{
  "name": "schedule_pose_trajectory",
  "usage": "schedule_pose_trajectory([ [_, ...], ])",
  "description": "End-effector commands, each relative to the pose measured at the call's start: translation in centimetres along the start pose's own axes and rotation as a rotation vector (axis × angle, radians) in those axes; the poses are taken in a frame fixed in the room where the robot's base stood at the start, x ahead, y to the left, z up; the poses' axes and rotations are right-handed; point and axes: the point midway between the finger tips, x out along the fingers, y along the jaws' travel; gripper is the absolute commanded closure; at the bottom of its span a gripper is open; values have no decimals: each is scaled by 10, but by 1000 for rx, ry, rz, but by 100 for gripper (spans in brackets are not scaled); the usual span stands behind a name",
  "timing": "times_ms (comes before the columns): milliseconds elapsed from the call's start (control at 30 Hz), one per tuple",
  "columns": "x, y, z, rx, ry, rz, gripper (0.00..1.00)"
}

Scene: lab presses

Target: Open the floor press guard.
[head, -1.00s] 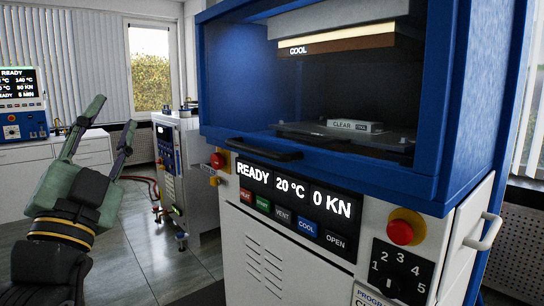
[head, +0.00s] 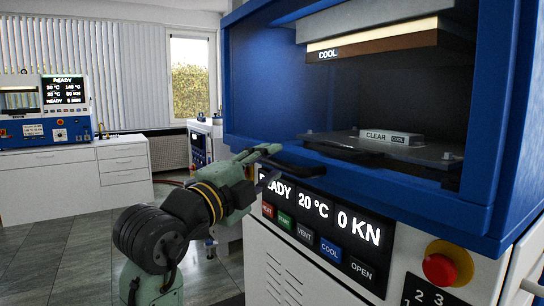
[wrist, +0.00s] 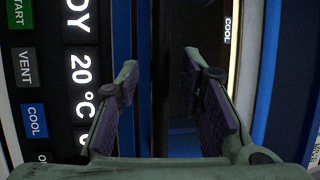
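The floor press (head: 480,215) is a large blue and white cabinet filling the right of the head view. Its guard (head: 400,185) appears down across the front, with a blue lower rail and a dark bar handle (head: 312,170) on it. The dark interior shows through above the rail. My gripper (head: 272,167) is at the handle's left end, fingers one above the other. In the wrist view my gripper (wrist: 160,65) is open, its padded fingers apart either side of a dark vertical strip. I cannot tell whether they touch the handle.
Below the rail is a display panel (head: 325,215) reading READY, 20 °C, 0 KN, with coloured buttons under it. A red stop button (head: 439,269) sits lower right. A smaller bench press (head: 45,115) stands on white cabinets at left. The floor at lower left is clear.

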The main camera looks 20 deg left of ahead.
Motion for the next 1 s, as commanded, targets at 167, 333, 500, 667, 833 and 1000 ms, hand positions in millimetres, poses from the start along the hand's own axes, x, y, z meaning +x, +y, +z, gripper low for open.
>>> schedule_pose_trajectory([
  [167, 15, 0, 0, -1, 1, 0, 65],
  [333, 18, 0, 0, -1, -1, -1, 65],
  [500, 17, 0, 0, -1, -1, -1, 67],
  [667, 17, 0, 0, -1, -1, -1, 78],
  [833, 17, 0, 0, -1, -1, -1, 89],
  [1000, 17, 0, 0, -1, -1, 0, 100],
])
